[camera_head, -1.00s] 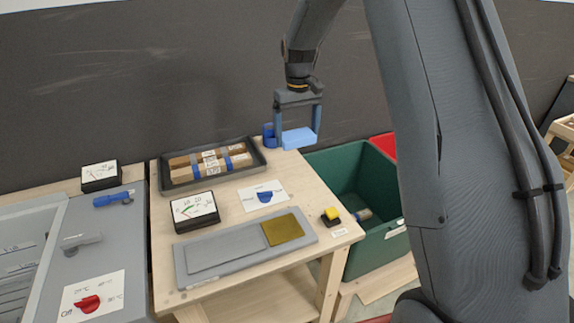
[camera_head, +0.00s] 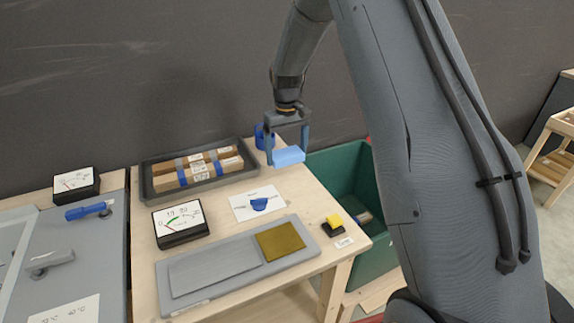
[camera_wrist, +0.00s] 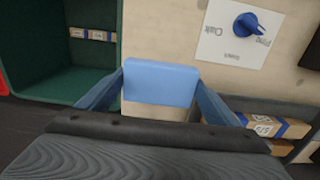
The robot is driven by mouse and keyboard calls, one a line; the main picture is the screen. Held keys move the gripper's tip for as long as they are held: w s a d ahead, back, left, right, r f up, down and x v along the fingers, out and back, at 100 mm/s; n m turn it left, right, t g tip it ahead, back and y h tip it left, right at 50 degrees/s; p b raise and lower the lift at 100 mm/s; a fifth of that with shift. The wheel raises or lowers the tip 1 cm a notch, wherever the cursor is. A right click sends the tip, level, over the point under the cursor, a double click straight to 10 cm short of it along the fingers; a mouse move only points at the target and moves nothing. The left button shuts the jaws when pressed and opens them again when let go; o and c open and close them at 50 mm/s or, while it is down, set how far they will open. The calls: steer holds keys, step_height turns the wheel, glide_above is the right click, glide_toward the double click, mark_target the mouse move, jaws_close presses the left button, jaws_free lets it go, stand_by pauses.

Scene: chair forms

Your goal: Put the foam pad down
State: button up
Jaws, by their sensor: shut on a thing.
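The foam pad is the light blue block (camera_head: 288,157) between the fingers of my gripper (camera_head: 287,150). My gripper is shut on it and holds it level, over the back right part of the wooden table (camera_head: 305,190). It appears to be above the table top, but the height of the gap is hard to tell. In the wrist view the pad (camera_wrist: 160,82) spans the space between both blue-grey fingers. The white card with a blue knob (camera_head: 258,203) lies to the front left of the pad.
A meter (camera_head: 180,222), a grey board with a mustard square (camera_head: 215,268) and a yellow-topped button (camera_head: 334,221) are nearer. A green bin (camera_head: 337,167) stands right of the table.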

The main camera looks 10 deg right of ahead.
mark_target(287, 174)
steer(key=shift+f+p, duration=0.8)
steer(key=shift+f, duration=1.8)
steer(key=shift+f, duration=0.1)
steer(key=o, duration=0.9)
step_height(287, 174, up, 12)
steer(key=b, duration=0.4)
steer(key=s+f, duration=0.1)
steer(key=s, duration=0.9)
steer(key=s+f+m+t, duration=0.1)
steer(key=s, duration=0.9)
steer(key=s+m, duration=0.1)
steer(key=s, duration=0.9)
steer(key=shift+s+f, duration=0.4)
